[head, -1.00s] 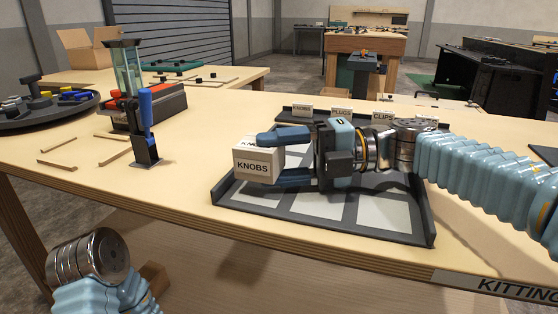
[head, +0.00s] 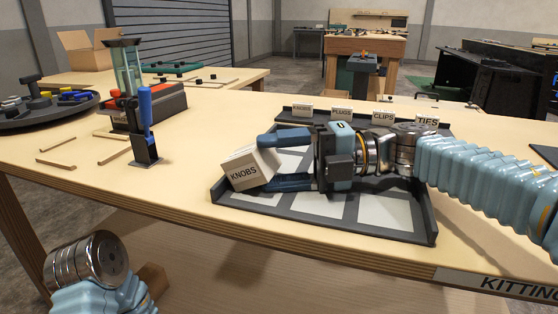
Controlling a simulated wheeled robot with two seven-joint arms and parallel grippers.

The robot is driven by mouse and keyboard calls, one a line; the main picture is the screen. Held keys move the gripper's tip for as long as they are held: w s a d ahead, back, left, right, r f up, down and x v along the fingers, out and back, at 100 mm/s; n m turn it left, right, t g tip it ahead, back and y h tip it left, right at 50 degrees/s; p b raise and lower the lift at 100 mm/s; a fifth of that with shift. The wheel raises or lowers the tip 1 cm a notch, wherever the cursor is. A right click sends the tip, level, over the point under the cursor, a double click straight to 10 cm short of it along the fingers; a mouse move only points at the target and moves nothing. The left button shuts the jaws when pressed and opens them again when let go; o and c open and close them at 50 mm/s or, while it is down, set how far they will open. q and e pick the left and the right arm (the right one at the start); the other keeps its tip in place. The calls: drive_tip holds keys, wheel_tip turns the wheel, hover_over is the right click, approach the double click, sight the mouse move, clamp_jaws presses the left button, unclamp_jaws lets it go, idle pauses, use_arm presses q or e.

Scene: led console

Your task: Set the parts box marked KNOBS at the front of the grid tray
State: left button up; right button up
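The box marked KNOBS (head: 243,178) is a small pale carton, tilted over at the front left of the grid tray (head: 318,226). Its lower left part is at the tray's left wall; whether it rests on the wall or the tray floor I cannot tell. My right gripper (head: 268,162) is low over the tray, its blue fingers pointing left. The fingers look spread a little apart, with the box's right end between or against them. The front cells of the tray are bare. My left gripper is out of view; only part of that arm shows at lower left.
Behind the tray is a dark rack (head: 288,117) with label cards KNOBS, PLUGS, CLIPS and TIFS-like lettering. A blue-handled stand (head: 146,125), a red-topped bin (head: 172,101) and wooden strips are to the left. The table's front edge runs close before the tray.

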drive_tip(key=shift+r+p, duration=0.1)
drive_tip(key=shift+p, duration=0.2)
drive_tip(key=d, duration=0.5)
drive_tip(key=d+r, duration=0.1)
drive_tip(key=d, duration=0.1)
drive_tip(key=shift+w+d+r, duration=0.1)
drive_tip(key=shift+w+d, duration=0.15)
drive_tip(key=shift+w, duration=0.15)
